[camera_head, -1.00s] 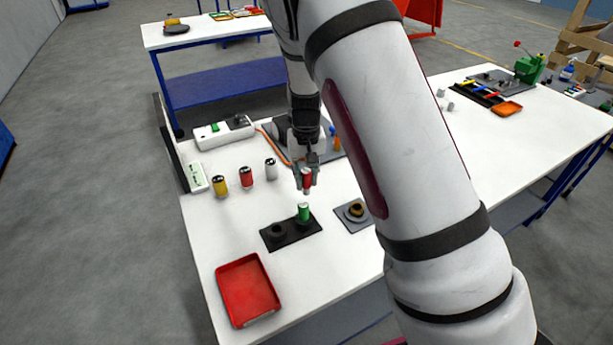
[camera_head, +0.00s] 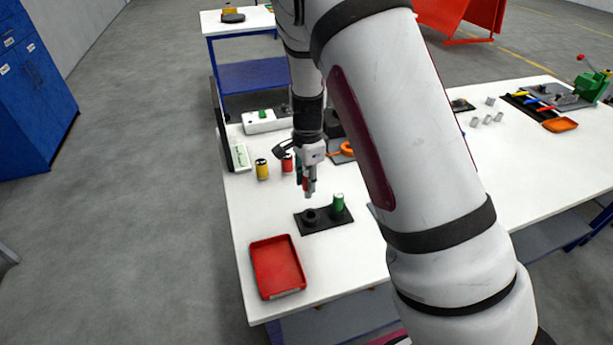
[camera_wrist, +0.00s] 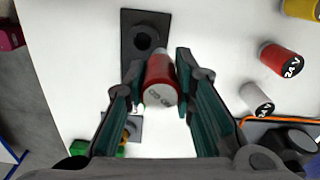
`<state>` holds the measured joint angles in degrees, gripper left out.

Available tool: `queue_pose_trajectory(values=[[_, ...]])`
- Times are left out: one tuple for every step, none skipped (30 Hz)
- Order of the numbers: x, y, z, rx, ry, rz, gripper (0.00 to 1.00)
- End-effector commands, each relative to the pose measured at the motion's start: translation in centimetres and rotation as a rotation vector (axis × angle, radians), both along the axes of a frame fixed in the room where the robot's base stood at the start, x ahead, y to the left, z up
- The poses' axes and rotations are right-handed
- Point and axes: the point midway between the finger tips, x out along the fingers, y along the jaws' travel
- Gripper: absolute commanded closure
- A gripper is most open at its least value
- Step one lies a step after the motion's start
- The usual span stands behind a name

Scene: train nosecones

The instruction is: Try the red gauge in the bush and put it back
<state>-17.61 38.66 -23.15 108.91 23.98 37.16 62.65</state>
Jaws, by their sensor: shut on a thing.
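My gripper (camera_head: 309,192) is shut on the red gauge (camera_wrist: 160,82), a red cylinder with a grey pin end. It holds the gauge clear of the table, and the fingers sit on both sides of it in the wrist view. The black holder plate (camera_head: 318,226) lies just below the gripper in the head view. Its round socket (camera_wrist: 143,39) is empty, and the green gauge (camera_head: 338,204) stands upright at its other end. The bush's grey plate (camera_wrist: 134,130) shows partly behind the left finger in the wrist view; my arm mostly hides it in the head view.
A red tray (camera_head: 278,267) lies at the near left table corner. Yellow (camera_head: 262,170) and red (camera_head: 287,164) cans stand behind the gripper; a white can (camera_wrist: 257,98) shows in the wrist view. A white switch box (camera_head: 264,122) and orange cable (camera_head: 347,149) are farther back.

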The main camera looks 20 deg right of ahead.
Motion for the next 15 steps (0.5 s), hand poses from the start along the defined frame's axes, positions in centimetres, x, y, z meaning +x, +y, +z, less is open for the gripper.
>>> queue_pose_trajectory(values=[[-0.4, 0.0, 0.1, 0.000, 0.001, -0.085, 1.00], [-0.5, 0.0, 0.1, 0.000, 0.001, -0.141, 1.00], [-0.7, 0.0, 0.2, 0.000, 0.001, -0.213, 1.00], [-0.9, 0.0, 0.2, 0.000, 0.001, -0.269, 1.00], [-1.0, 0.0, 0.2, 0.000, 0.001, -0.324, 1.00], [-1.2, 0.0, 0.2, 0.000, 0.000, -0.395, 1.00], [-1.4, 0.0, 0.3, 0.000, 0.000, -0.448, 1.00], [-1.5, 0.0, 0.3, 0.000, 0.001, -0.499, 1.00], [-1.7, 0.1, 0.3, 0.000, 0.001, -0.565, 1.00], [-1.8, 0.1, 0.3, 0.000, 0.001, -0.610, 1.00], [-2.0, 0.1, 0.3, 0.000, 0.001, -0.654, 1.00], [-2.1, 0.1, 0.3, 0.000, 0.001, -0.706, 1.00], [-2.2, 0.1, 0.3, 0.000, 0.001, -0.743, 1.00], [-2.2, 0.1, 0.4, 0.000, 0.001, -0.776, 1.00], [-2.3, 0.1, 0.4, 0.000, 0.001, -0.814, 1.00]])
